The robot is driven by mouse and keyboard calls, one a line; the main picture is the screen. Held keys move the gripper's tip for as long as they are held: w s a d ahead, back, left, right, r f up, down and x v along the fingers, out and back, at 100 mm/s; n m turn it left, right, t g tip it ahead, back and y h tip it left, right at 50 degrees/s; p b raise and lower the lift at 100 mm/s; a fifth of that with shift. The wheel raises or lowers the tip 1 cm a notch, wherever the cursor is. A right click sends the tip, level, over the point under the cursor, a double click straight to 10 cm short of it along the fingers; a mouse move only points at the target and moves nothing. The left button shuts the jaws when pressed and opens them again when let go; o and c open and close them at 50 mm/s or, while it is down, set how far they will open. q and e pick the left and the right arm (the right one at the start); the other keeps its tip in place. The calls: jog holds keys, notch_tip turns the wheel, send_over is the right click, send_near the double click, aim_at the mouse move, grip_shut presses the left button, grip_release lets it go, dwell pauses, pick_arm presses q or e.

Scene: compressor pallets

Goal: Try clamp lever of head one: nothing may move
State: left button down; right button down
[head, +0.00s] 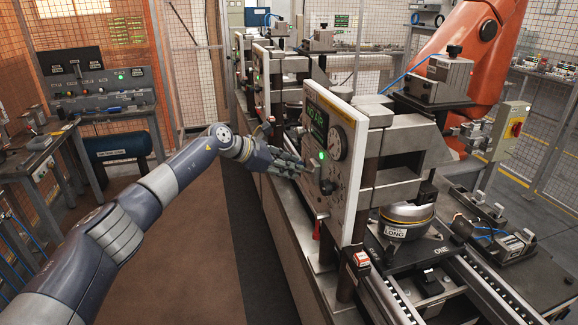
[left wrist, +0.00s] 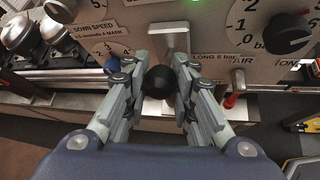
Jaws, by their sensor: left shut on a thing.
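The panel of head one (head: 335,165) stands upright at the centre of the head view, with a green light, a dial and knobs. My left gripper (head: 302,168) reaches it from the left. In the left wrist view, the clamp lever has a grey metal bar (left wrist: 170,38) and a black ball end (left wrist: 158,82). The two fingers of my left gripper (left wrist: 158,88) are closed on either side of the ball, below the panel lettering. In the head view the fingers partly hide the lever. My right gripper is out of view.
A round steel compressor (head: 405,220) marked LONG sits under the head, beside a ONE label. A red-handled part (left wrist: 231,100) hangs right of the fingers in the left wrist view. An orange robot arm (head: 470,50) stands behind. The floor (head: 190,240) left of the line is clear.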

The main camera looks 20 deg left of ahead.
pick_arm(q)
jog(key=c, duration=1.5)
grip_release()
jog(key=shift+r, duration=0.15)
jog(key=shift+o, duration=1)
jog(key=shift+s+a+r, duration=0.1)
jog(key=shift+s+a, duration=0.05)
jog(key=shift+a, duration=0.05)
jog(key=v, duration=1.1)
